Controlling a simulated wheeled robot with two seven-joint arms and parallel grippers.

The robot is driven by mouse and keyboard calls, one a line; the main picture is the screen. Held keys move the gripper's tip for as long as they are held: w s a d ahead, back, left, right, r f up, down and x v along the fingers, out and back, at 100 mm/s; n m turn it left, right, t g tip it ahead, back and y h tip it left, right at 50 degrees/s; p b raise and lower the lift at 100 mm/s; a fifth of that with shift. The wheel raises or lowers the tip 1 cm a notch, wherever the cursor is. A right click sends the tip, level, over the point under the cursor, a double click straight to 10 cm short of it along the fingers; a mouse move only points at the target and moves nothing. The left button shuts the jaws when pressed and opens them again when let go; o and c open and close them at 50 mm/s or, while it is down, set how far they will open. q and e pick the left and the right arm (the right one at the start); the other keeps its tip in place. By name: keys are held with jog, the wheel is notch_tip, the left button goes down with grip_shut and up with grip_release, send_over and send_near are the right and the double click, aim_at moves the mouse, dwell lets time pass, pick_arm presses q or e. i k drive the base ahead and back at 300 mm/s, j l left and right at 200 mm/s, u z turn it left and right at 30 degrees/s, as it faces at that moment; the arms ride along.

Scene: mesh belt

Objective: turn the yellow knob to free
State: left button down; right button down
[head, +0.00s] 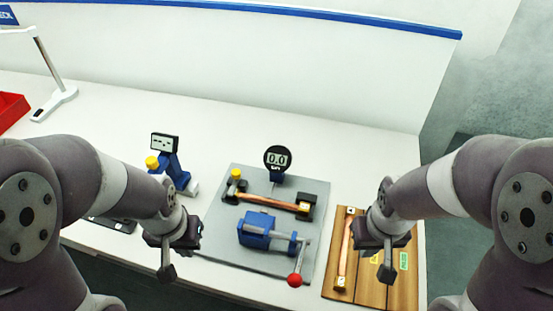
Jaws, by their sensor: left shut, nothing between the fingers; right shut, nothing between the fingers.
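Two yellow round knob-like parts show. One yellow knob (152,162) sits on the left side of a blue stand with a small dark display (165,142). Another yellow knob (235,174) stands at the back left corner of a grey plate (225,244), by one end of a copper-coloured bar. Any markings on them are too small to read. My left gripper (167,272) is shut and empty, in front of the blue stand and left of the plate, apart from both knobs. My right gripper (387,271) is shut and empty above a wooden board (375,292).
The plate carries the copper-coloured bar (265,202), a blue vise-like block (256,231) with a red-ended lever (295,280), and a round gauge (278,158) reading 0.0. A white lamp (58,96) and red bin (10,108) stand far left. The table's back is clear.

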aim_at(236, 174)
jog(key=i+j+z, duration=0.1)
jog(key=j+z, duration=0.15)
jog(key=z, duration=0.25)
jog(key=i+j+z, duration=0.1)
jog(key=j+z, duration=0.15)
jog(key=z, duration=0.2)
